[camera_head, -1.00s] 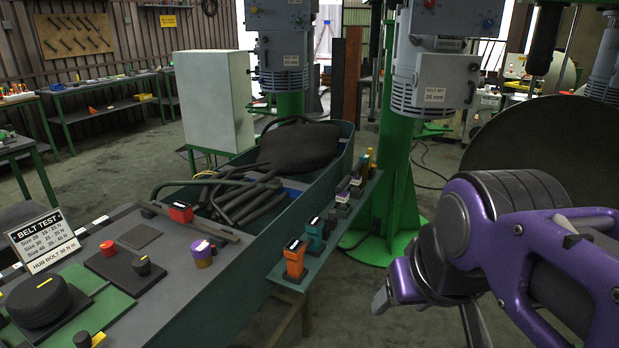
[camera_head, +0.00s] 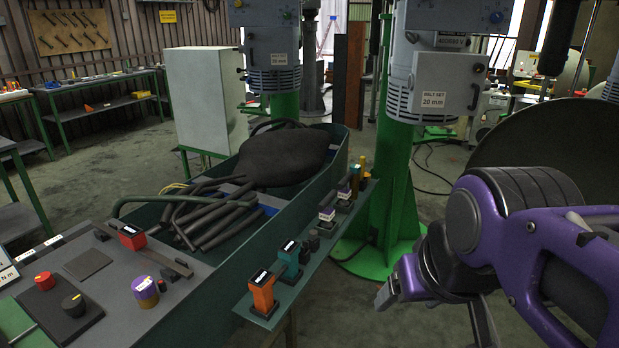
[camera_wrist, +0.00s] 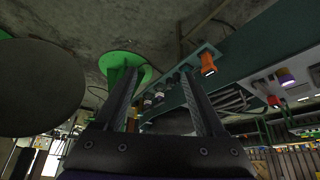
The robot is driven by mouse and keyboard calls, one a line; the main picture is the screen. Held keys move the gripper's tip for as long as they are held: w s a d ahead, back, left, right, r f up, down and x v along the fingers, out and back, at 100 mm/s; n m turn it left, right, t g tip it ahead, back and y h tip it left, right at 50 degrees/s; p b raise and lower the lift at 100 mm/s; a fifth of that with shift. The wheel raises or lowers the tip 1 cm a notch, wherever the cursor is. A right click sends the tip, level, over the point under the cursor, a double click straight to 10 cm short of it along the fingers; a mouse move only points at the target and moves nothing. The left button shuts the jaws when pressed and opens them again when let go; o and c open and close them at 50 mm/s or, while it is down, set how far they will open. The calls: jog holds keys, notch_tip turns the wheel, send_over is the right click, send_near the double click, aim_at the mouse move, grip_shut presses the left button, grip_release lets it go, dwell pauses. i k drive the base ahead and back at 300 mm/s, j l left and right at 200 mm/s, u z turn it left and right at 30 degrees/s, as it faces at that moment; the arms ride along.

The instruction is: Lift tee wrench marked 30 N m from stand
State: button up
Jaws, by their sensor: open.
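A narrow green stand (camera_head: 318,262) runs beside the long bench and carries a row of small upright tools. Farther along are small dark tools with pale tops (camera_head: 327,215). I cannot read a 30 N m mark on any of them, so I cannot tell which is the tee wrench. My gripper (camera_wrist: 158,75) is open and empty, its two dark fingers apart. The orange tool also shows in the wrist view (camera_wrist: 208,64), beyond the right finger and not touching it.
The bench (camera_head: 110,285) holds a red-topped tool (camera_head: 131,237), a purple and yellow piece (camera_head: 145,291) and a trough of dark rods. A green column (camera_head: 396,170) stands behind the stand. A large dark bowl (camera_head: 560,145) is at right. Floor between stand and arm is clear.

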aim_at(326, 214)
jog(key=i+l+u, duration=0.25)
jog(key=i+l, duration=1)
jog(key=i, duration=0.1)
